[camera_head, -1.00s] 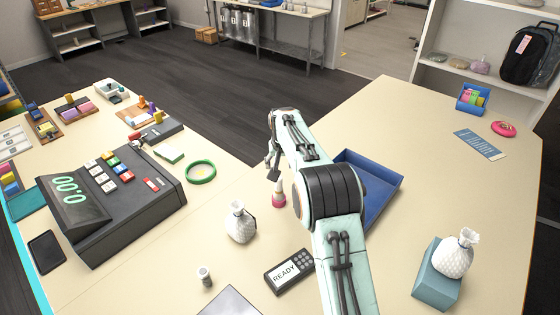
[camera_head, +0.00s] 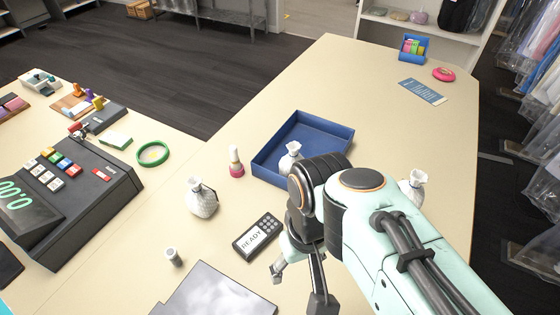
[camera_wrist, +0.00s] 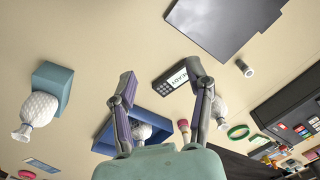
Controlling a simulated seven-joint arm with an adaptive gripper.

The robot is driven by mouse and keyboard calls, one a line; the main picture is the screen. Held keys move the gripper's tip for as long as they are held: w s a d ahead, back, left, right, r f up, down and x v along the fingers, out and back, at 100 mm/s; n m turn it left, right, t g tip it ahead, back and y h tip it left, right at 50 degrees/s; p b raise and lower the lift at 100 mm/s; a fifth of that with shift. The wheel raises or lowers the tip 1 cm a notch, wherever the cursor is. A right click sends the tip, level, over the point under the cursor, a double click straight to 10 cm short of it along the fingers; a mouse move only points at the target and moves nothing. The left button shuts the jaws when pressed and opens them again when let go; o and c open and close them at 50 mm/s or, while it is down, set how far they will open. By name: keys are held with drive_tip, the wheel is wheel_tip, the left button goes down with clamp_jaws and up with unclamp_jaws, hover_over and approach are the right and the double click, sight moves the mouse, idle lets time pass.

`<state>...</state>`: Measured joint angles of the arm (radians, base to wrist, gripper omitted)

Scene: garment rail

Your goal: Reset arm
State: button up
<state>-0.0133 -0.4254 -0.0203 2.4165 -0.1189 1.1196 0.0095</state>
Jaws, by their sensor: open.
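My gripper (camera_head: 277,268) shows below my forearm in the head view, above the counter near the card terminal. In the wrist view my gripper (camera_wrist: 160,70) has its two fingers spread wide with nothing between the tips. A white textured pouch (camera_head: 290,158) is inside the blue tray (camera_head: 325,126); it also shows past the fingers in the wrist view (camera_wrist: 140,130). A second white pouch (camera_head: 202,198) stands on the counter left of the tray. A third pouch (camera_head: 413,186) is mostly hidden behind my arm; in the wrist view it sits by the teal box (camera_wrist: 52,78).
A card terminal (camera_head: 257,236) reading READY, a grey flat panel (camera_head: 215,292), a small cylinder (camera_head: 173,257) and a pink-based bottle (camera_head: 236,162) are nearby. A cash register (camera_head: 85,190) and green ring (camera_head: 153,153) are at left. The far counter is mostly clear.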

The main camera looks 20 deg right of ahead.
drive_tip(key=shift+g, duration=0.3)
drive_tip(key=s, duration=0.1)
drive_tip(key=s+f, duration=0.1)
drive_tip(key=s, duration=0.2)
drive_tip(key=shift+s+f, duration=0.3)
drive_tip(key=shift+f, duration=0.05)
